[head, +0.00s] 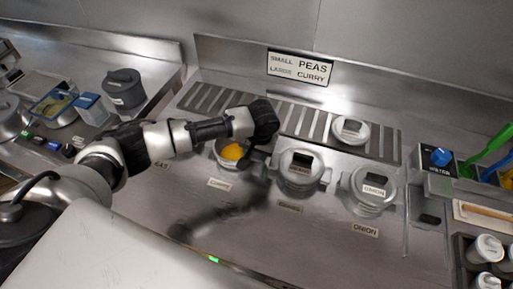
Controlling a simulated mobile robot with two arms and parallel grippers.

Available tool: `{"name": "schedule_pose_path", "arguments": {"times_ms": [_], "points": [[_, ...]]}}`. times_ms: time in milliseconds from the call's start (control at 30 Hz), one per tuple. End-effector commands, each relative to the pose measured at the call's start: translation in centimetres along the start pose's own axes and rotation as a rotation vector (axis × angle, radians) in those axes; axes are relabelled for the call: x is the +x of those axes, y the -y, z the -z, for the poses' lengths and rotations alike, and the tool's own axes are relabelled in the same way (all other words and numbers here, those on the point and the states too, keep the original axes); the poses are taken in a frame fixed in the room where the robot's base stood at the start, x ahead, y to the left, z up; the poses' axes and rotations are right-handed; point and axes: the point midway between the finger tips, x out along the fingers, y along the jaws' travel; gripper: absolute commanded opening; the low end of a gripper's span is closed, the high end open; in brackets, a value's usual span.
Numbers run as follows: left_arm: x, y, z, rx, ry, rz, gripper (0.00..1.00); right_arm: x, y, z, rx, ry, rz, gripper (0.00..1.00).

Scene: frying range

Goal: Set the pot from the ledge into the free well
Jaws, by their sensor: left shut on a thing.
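My left gripper (257,150) reaches in from the left and points down beside an open steel pot (222,158) with yellow food in it. It is shut at the pot's right side; the fingers are dark and hard to make out. The pot is at the row of wells, behind a small label (219,184). I cannot tell whether it is seated or held just above its well. My arm hides the counter to its left. My right gripper is not in view.
Two lidded pots, one in the middle (300,180) and one by the onion label (372,207), stand to the right. A round lidded container (350,130) sits on the slatted ledge (300,121). A dark grey pot (124,90) stands at the back left. The front counter is clear.

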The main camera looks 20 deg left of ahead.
Motion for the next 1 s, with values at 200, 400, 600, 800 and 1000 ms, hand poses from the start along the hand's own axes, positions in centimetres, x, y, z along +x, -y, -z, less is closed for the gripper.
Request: {"name": "schedule_pose_path", "arguments": {"times_ms": [200,400,600,800,1000], "points": [[-0.15,0.01,0.13,0.0,-0.004,0.0,0.0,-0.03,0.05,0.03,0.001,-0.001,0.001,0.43],[-0.08,0.0,0.11,-0.001,-0.003,0.0,0.0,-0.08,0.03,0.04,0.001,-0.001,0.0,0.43],[0.22,-0.05,0.06,-0.001,-0.003,-0.001,0.0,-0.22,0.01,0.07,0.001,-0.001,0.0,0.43],[0.56,-0.07,0.04,-0.001,-0.004,0.0,0.0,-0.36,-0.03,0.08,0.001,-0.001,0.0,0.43],[0.81,-0.12,-0.03,-0.001,-0.002,-0.001,0.0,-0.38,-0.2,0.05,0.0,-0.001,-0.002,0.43]]}}
